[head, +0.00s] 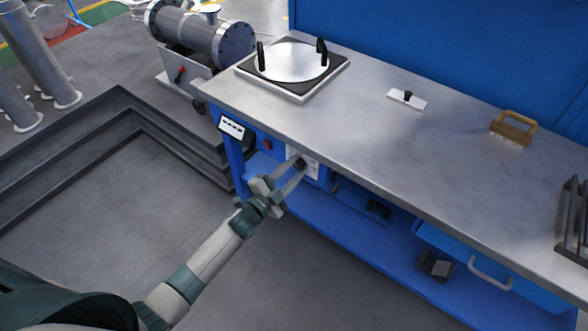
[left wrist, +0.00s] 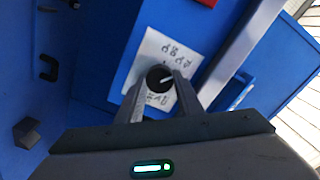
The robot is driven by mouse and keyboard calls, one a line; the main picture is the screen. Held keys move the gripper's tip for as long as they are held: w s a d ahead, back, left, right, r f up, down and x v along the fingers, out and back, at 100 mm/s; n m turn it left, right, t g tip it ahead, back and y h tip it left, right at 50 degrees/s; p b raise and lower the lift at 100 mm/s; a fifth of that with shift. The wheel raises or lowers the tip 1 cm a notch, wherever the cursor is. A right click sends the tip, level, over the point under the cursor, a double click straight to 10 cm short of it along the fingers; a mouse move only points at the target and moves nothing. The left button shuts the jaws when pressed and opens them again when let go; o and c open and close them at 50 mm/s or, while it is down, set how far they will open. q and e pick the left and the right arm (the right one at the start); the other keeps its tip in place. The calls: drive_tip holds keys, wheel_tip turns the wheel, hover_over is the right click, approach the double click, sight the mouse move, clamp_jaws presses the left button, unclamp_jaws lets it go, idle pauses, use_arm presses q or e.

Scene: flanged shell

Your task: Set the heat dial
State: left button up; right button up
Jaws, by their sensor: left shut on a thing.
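The heat dial is a round black knob (left wrist: 159,79) with a white pointer line, on a white marked plate (left wrist: 150,58) on the blue bench front. In the head view the knob (head: 300,163) sits just under the bench edge, partly hidden by the fingers. My left gripper (head: 292,174) reaches it from the front. In the left wrist view its two fingers (left wrist: 161,84) lie on either side of the knob, shut on it. The plate's marks are too small and upside down to read. My right gripper is not in view.
A red button (head: 267,145) and a small white panel (head: 232,127) are left of the dial. On the steel bench top (head: 350,130) are a round plate with black handles (head: 293,62), a small black-knobbed block (head: 407,98) and a brush (head: 514,127). A blue drawer (head: 490,268) is at right.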

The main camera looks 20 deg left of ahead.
use_arm(q)
drive_tip(key=o, duration=1.1)
drive_tip(key=shift+c, duration=0.2)
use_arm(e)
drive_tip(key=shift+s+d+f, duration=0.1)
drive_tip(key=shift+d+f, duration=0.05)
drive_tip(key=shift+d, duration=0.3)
use_arm(q)
drive_tip(key=shift+s, duration=0.1)
drive_tip(key=shift+s+a+f, duration=0.1)
drive_tip(key=shift+s+a, duration=0.1)
drive_tip(key=shift+s, duration=0.2)
drive_tip(key=b+v, duration=0.2)
drive_tip(key=v, duration=1.4)
drive_tip(key=shift+s, duration=0.2)
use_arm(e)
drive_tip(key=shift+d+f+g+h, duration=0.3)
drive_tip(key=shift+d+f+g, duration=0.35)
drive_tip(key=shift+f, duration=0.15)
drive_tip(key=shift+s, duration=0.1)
